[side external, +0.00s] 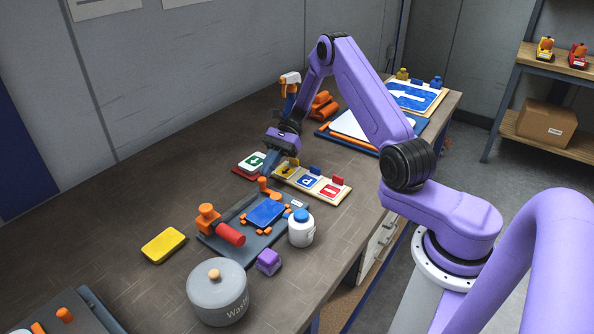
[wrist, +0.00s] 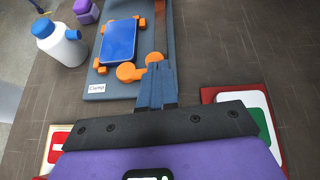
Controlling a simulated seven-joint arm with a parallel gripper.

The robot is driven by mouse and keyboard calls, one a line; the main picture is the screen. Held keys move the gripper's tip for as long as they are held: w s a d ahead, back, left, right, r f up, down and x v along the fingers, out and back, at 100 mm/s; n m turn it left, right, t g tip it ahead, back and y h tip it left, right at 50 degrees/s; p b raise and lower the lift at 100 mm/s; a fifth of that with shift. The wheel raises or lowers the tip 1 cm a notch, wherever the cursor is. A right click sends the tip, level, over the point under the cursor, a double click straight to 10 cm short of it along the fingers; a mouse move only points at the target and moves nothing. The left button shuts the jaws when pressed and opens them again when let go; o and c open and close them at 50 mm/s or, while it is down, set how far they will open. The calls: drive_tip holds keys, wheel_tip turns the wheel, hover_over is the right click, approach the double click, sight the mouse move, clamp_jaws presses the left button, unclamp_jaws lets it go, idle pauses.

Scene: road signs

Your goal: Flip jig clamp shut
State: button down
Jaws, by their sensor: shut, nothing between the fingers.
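The jig board (side external: 267,238) lies on the bench; its label in the wrist view reads "Clamp" (wrist: 97,88). A blue plate (side external: 266,212) sits on it between small orange blocks and shows in the wrist view (wrist: 119,40). An orange clamp body (side external: 208,218) with a red handle (side external: 230,235) lying low stands at the board's left end. A rounded orange piece (wrist: 130,72) is at the board's near edge in the wrist view. My gripper (side external: 267,172) is shut and empty; its blue fingertips (wrist: 159,67) are right beside this piece, contact unclear.
A white bottle (side external: 301,230) and a purple block (side external: 268,262) stand by the jig. A grey lidded pot (side external: 218,292) and yellow sponge (side external: 164,245) are nearer. A sign rack (side external: 318,186) and green sign (side external: 254,161) flank my gripper. Bare bench lies at left.

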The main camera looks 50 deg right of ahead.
drive_tip(key=w+f+v, duration=0.1)
drive_tip(key=v, duration=1.2)
drive_tip(key=shift+d+r, duration=0.25)
drive_tip(key=shift+d, duration=0.3)
drive_tip(key=shift+w, duration=0.1)
drive_tip(key=s+a+r+n+g+h, duration=0.1)
drive_tip(key=s+a+r+n+h, duration=0.2)
drive_tip(key=a, duration=0.4)
drive_tip(key=s+a+r+n+g+h, duration=0.2)
drive_tip(key=s+a+n+h, duration=0.15)
drive_tip(key=a+n, duration=0.3)
drive_tip(key=s+a+r+n+g+h, duration=0.1)
drive_tip(key=s+a+r+n+h, duration=0.1)
drive_tip(key=s+a+n, duration=0.45)
drive_tip(key=s+a+n+t+h, duration=0.2)
drive_tip(key=s+n+t, duration=0.3)
drive_tip(key=s+n, duration=0.8)
drive_tip(key=s+h, duration=0.1)
drive_tip(key=s, duration=0.7)
drive_tip(key=shift+s+r+n, duration=0.25)
drive_tip(key=shift+s+n, duration=0.1)
drive_tip(key=shift+n, duration=0.05)
